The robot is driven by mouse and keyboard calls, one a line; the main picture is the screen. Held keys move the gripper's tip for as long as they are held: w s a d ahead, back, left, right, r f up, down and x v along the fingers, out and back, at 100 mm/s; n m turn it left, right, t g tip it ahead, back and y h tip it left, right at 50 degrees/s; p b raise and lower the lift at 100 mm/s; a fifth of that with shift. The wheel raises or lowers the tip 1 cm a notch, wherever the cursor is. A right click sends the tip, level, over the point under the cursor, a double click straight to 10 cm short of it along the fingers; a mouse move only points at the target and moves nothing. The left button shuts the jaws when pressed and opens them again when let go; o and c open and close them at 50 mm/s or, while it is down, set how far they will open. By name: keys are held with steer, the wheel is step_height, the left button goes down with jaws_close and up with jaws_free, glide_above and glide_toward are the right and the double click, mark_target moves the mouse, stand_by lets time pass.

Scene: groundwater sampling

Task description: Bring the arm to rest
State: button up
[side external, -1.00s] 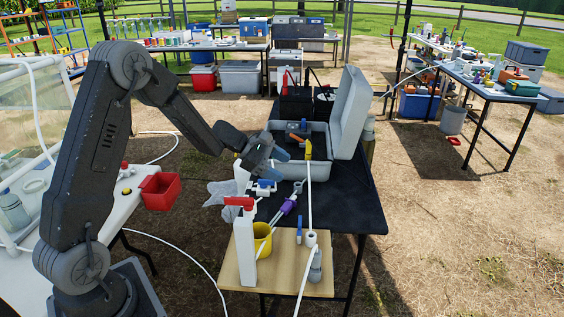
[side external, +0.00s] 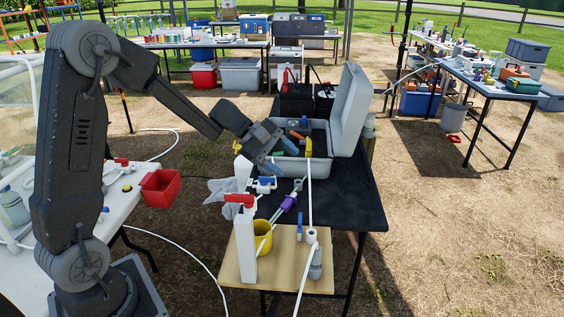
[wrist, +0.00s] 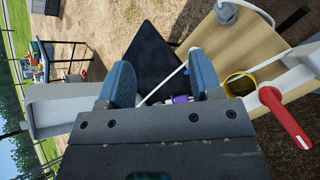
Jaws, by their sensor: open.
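My gripper (side external: 280,158) is over the black table (side external: 345,205), at the near side of the open grey case (side external: 322,165). In the wrist view its two blue-grey fingers (wrist: 163,82) stand wide apart with nothing held between them. My arm reaches from the left, the forearm sloping down to the gripper. In the side view I cannot tell how high the fingers are above the case rim.
A wooden board (side external: 290,272) holds a white post with a red handle (side external: 239,200) and a yellow cup (side external: 263,238). A purple-banded tool (side external: 288,203) lies near the cup. A red bin (side external: 161,188) is at the left table.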

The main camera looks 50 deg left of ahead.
steer(key=s+d+r+m+g+y, duration=0.1)
steer(key=s+d+r+m, duration=0.25)
steer(key=s, duration=0.25)
steer(key=s+d+r+m+g+y, duration=0.1)
steer(key=s+d+r+m+y, duration=0.1)
steer(key=s+m, duration=0.35)
steer(key=s+d+r+m+g+y, duration=0.1)
steer(key=s+d+r+m, duration=0.15)
steer(key=s, duration=0.35)
steer(key=s+a+m+t+y, duration=0.1)
steer(key=s+m+t+y, duration=0.1)
steer(key=s+m+y, duration=0.2)
steer(key=s+m, duration=0.2)
steer(key=s, duration=0.2)
steer(key=shift+a, duration=0.15)
